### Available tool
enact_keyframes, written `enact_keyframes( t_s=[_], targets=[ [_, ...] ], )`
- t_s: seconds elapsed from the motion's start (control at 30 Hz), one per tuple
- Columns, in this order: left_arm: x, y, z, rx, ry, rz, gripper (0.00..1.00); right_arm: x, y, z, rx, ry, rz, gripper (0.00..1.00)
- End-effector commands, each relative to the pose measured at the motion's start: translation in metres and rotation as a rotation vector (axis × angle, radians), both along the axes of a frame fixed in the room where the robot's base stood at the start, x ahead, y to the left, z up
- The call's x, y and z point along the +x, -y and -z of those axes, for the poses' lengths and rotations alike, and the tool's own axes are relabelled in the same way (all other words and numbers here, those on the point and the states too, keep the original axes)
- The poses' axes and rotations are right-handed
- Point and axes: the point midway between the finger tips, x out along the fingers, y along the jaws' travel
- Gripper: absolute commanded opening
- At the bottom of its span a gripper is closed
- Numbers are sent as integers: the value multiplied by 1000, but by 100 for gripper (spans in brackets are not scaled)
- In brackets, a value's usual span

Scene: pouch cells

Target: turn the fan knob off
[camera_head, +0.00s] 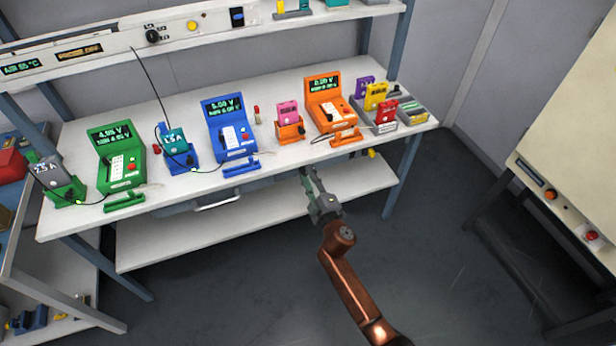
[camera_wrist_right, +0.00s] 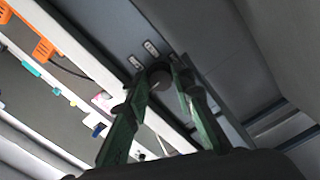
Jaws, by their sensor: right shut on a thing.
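A black dial (camera_head: 152,36) with small markings is on the upper panel, far from this gripper. I cannot read a fan label on either one. My left gripper is not in view.
The white bench (camera_head: 85,217) carries a green tester (camera_head: 121,160), a blue tester (camera_head: 230,130) and an orange tester (camera_head: 328,108) with cables. Several coloured cells stand at its right end. A drawer handle (camera_head: 217,202) is left of my right gripper. The floor in front is clear.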

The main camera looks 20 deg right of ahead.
Motion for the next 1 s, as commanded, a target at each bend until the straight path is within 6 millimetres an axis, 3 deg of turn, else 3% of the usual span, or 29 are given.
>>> enact_keyframes(
  t_s=[0.1,0.13,0.37,0.77,1.0],
  targets=[
    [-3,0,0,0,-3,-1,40,0,-1,2,-1,-3,-1,0],
    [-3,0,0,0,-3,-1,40,0,-1,2,-1,-3,-1,24],
    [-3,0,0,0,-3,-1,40,0,-1,1,0,-2,-1,40],
    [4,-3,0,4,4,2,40,0,0,0,48,-1,-1,40],
    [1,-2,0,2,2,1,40,0,-1,0,357,-11,0,40]
  ],
)
